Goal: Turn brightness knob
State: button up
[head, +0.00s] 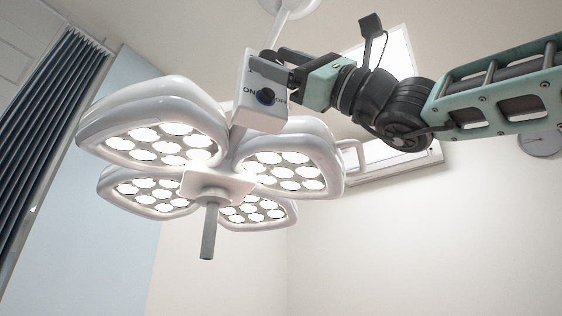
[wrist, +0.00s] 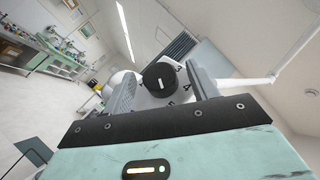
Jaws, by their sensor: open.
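The surgical lamp (head: 155,105) hangs from the ceiling, its heads lit. My gripper (head: 267,62) is at the upper part of the box. Its grey fingers are open on either side of the black knob in the wrist view (wrist: 161,84); contact cannot be told.
A grey lamp handle (head: 209,230) hangs below the lamp's centre. A bright window (head: 385,65) is behind my arm, and a dark curtain (head: 45,110) is at the left. A bench with items (wrist: 50,50) stands far off. The space below the lamp is clear.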

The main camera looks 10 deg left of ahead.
jog(key=b+v, duration=0.5)
jog(key=v, duration=1.2)
jog(key=shift+d, duration=0.25)
jog(key=shift+f, duration=0.15)
